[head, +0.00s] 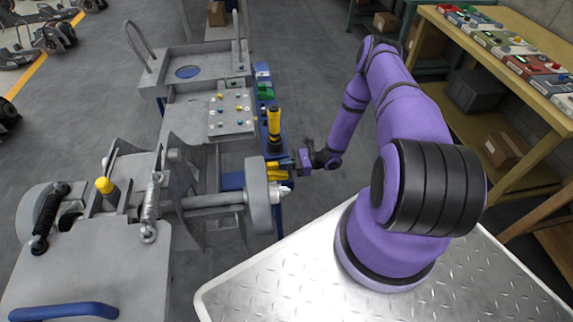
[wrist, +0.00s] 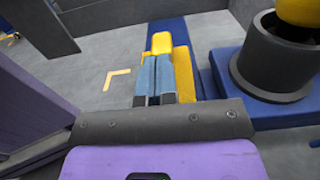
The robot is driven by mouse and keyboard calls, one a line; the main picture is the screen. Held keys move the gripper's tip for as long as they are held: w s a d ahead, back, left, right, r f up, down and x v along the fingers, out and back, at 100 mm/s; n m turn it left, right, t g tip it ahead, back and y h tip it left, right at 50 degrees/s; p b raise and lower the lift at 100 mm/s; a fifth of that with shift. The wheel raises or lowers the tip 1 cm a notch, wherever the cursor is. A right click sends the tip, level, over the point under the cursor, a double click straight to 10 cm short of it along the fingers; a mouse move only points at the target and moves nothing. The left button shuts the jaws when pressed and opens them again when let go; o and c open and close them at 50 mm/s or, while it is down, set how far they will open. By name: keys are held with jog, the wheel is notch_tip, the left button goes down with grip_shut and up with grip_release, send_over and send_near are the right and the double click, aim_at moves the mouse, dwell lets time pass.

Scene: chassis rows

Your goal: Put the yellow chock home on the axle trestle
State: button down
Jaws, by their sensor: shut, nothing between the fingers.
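The yellow chock (wrist: 183,72) lies just beyond and to the right of my fingers in the wrist view, against a blue surface (wrist: 172,28). It also shows as a small yellow shape in the head view (head: 273,169), partly hidden. My gripper (wrist: 155,62) is shut and empty; its blue-grey fingertips are close to the chock, and I cannot tell whether they touch. In the head view my gripper (head: 303,161) is just right of the chock. I cannot tell for sure which part is the axle trestle; a grey axle (head: 212,199) with a hub disc stands left of the chock.
A dark cup (wrist: 285,65) with a yellow top stands on blue at the right of the wrist view; a yellow-and-black upright object (head: 274,126) stands behind the chock. A grey button panel (head: 231,114) is at the left. A yellow workbench (head: 497,61) stands at the right.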

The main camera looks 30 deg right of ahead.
aim_at(275, 169)
jog(key=x, duration=1.8)
jog(key=v, duration=1.4)
jog(key=shift+s+d, duration=0.1)
jog(key=shift+d, duration=0.1)
